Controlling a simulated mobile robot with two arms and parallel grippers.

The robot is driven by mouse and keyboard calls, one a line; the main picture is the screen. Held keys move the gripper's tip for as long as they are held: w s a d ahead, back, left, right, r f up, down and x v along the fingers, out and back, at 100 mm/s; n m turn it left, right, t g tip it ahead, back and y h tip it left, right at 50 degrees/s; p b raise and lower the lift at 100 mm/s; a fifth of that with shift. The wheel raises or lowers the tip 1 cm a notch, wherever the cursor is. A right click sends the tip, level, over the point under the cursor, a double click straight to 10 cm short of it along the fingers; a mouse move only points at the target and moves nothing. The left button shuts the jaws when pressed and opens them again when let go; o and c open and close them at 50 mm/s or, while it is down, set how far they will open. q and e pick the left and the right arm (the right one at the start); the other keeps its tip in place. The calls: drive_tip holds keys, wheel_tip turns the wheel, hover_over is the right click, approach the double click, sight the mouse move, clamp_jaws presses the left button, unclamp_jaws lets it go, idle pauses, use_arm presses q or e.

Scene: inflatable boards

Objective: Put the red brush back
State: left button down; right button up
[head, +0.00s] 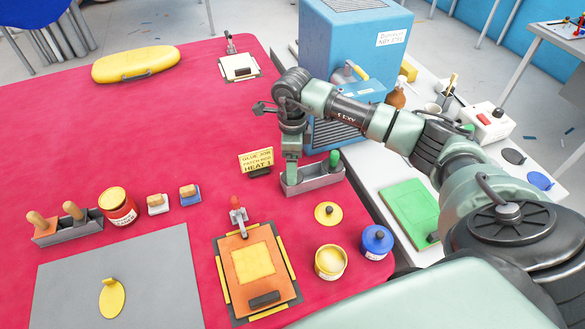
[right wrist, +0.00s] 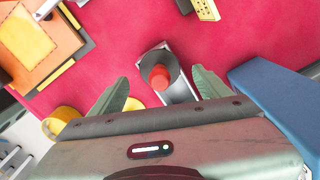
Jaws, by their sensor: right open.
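The red brush (right wrist: 159,78) shows in the right wrist view as a round red handle end standing in a narrow grey tray (right wrist: 180,92). My right gripper (right wrist: 161,72) is open, with one finger on each side of the red handle; I cannot tell whether they touch it. In the head view my right gripper (head: 291,170) points down at the left end of the grey tray (head: 318,184) and hides the red brush. A green rounded handle (head: 333,159) stands at the tray's right end. My left gripper is not in view.
A yellow sign (head: 256,160) stands just left of the tray. A blue box machine (head: 345,50) rises behind my right arm. An orange board with a clamp (head: 238,268), a yellow tin (head: 330,262) and a blue tin (head: 376,242) are in front. The red table's middle is clear.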

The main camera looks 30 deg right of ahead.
wheel_tip(320, 180, up, 9)
drive_tip(key=shift+r+b, duration=0.1)
drive_tip(key=shift+b, duration=1.05)
drive_tip(key=shift+r, duration=0.35)
